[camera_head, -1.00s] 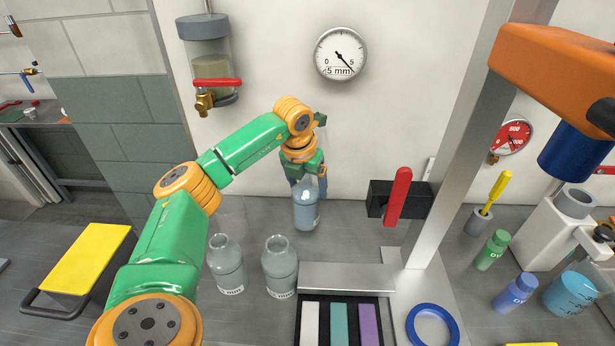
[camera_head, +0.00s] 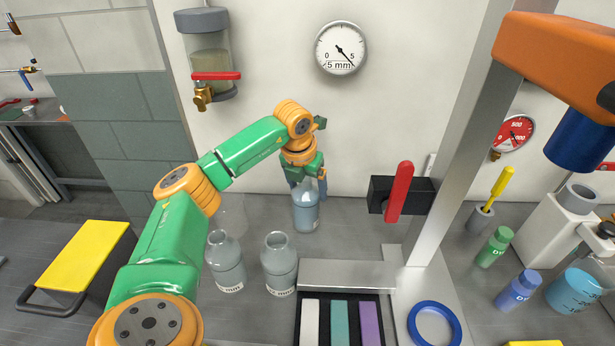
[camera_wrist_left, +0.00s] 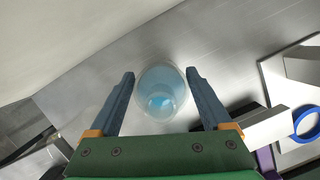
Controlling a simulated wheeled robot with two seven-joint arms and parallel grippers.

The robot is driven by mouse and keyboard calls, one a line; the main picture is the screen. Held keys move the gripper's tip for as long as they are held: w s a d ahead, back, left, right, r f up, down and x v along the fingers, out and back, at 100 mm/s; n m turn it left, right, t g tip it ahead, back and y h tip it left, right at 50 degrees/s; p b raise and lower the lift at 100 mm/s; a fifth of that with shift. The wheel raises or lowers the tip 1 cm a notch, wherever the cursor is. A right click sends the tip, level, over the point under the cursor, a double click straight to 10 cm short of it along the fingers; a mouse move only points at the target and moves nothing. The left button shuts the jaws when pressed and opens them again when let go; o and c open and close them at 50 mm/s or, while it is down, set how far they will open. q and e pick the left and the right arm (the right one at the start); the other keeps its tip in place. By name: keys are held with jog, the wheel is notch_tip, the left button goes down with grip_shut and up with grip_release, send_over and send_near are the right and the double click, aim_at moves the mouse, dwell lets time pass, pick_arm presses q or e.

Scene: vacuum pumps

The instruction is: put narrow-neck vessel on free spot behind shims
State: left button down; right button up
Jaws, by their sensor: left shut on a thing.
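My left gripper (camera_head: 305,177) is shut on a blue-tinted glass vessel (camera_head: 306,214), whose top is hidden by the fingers. It is upright at the back of the bench, near the wall; I cannot tell whether its base touches the bench. In the left wrist view the vessel (camera_wrist_left: 161,92) is between the two fingers (camera_wrist_left: 160,88). The shims, white (camera_head: 310,324), teal (camera_head: 340,324) and purple (camera_head: 370,324), lie in a dark tray (camera_head: 327,297) at the front, behind which is a metal block (camera_head: 345,273). My right gripper is not in view.
Two grey open-topped glass vessels (camera_head: 226,264) (camera_head: 279,266) stand left of the tray. A black block with a red lever (camera_head: 399,192) is right of the held vessel. A metal post (camera_head: 455,150) rises further right. Bare bench lies between the held vessel and metal block.

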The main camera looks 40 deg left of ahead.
pick_arm(q)
grip_release()
jog(key=b+v, duration=0.1)
jog(key=v, duration=0.6)
jog(key=shift+s+r, duration=0.1)
jog(key=shift+s, duration=0.05)
grip_shut()
dwell(0.8)
dwell(0.6)
